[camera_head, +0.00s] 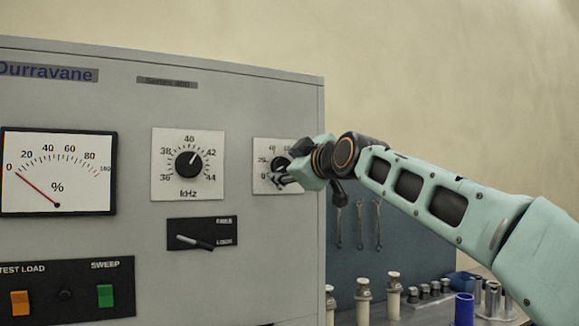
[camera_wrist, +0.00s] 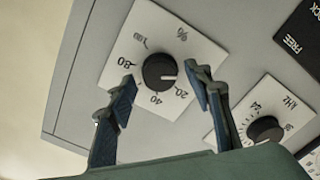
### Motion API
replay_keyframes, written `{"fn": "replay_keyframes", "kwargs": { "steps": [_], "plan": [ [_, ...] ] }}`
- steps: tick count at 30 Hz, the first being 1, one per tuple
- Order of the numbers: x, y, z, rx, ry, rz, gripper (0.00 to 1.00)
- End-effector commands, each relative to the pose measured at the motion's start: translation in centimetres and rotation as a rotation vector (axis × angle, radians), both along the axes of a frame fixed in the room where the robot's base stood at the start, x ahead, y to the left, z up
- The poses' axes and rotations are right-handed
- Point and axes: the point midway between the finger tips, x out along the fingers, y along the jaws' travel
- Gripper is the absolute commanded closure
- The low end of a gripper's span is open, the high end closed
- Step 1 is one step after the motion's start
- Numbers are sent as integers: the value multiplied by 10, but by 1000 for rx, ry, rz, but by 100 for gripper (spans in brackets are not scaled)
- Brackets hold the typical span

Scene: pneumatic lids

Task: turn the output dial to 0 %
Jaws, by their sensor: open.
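The output dial is a black round knob (camera_wrist: 159,71) on a white plate marked % (camera_wrist: 181,34) in the wrist view. Its white pointer mark faces right in that picture, near the 20 end; the 0 label is hidden there. My gripper (camera_wrist: 160,78) is open, with one finger on each side of the knob; I cannot tell whether either touches it. In the head view my gripper (camera_head: 284,174) covers part of the dial's plate (camera_head: 260,150). The % meter (camera_head: 58,150) at the left has its red needle close to 0.
The kHz dial (camera_head: 189,164) sits left of the output dial, with a toggle switch (camera_head: 196,242) below it. A lower panel holds an orange switch (camera_head: 19,302) and a green switch (camera_head: 105,296). Wrenches (camera_head: 359,225) hang right of the cabinet; bench items stand below them.

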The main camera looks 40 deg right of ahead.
Motion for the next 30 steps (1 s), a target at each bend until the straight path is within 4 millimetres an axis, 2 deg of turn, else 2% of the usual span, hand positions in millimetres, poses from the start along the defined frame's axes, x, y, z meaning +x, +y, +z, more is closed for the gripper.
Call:
{"fn": "replay_keyframes", "kwargs": {
  "steps": [8,24,30],
  "plan": [
    [-18,2,-1,3,0,-2,53],
    [-97,22,0,1,-1,-2,53],
    [-114,27,0,1,0,-1,53]
  ]
}}
